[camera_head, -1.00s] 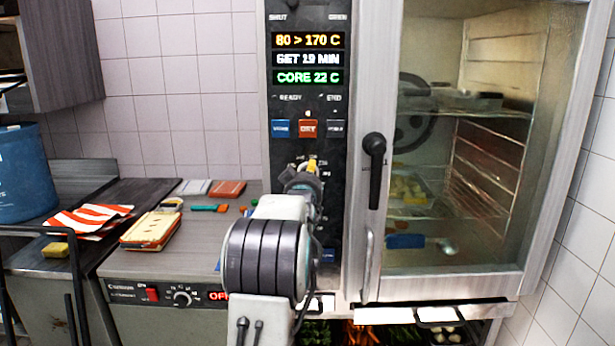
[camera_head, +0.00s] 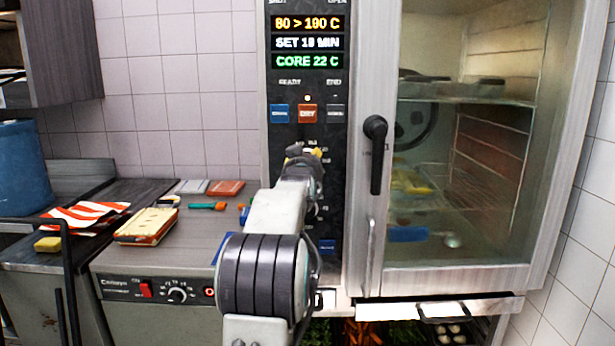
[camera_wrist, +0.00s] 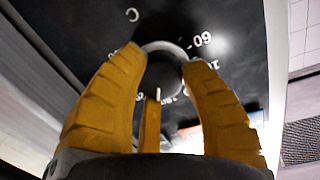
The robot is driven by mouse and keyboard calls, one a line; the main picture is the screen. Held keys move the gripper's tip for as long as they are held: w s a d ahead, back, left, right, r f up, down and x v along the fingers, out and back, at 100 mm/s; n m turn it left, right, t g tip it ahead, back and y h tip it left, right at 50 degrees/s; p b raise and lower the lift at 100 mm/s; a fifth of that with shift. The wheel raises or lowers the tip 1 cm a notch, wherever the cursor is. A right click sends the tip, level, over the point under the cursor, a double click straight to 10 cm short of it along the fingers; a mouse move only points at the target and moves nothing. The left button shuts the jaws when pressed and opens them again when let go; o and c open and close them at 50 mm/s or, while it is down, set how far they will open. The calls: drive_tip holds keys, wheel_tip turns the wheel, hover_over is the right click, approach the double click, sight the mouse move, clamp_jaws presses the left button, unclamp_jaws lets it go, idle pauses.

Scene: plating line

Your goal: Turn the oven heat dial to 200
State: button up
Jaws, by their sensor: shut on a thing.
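The oven heat dial (camera_wrist: 164,54) sits on the black control panel (camera_wrist: 110,22). In the wrist view my gripper (camera_wrist: 166,62) has its yellow fingers on either side of the dial, shut on it. The dial's pale ring and some scale numbers show around the fingers. In the head view my gripper (camera_head: 304,152) is at the panel below the coloured buttons, and it hides the dial. The top line of the display (camera_head: 307,23) reads about "80 > 190 C".
The oven door (camera_head: 460,150) is closed, with a black handle (camera_head: 376,155) just right of the panel.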

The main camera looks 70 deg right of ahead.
drive_tip(key=shift+r+m+b, duration=0.15)
drive_tip(key=shift+m+b, duration=0.25)
drive_tip(key=shift+b, duration=0.2)
drive_tip(key=shift+r, duration=0.2)
drive_tip(key=o, duration=0.8)
drive_tip(key=shift+w, duration=0.1)
drive_tip(key=shift+c, duration=0.2)
drive_tip(key=o, duration=0.5)
drive_tip(key=shift+f, duration=0.25)
drive_tip(key=shift+v, duration=5.95)
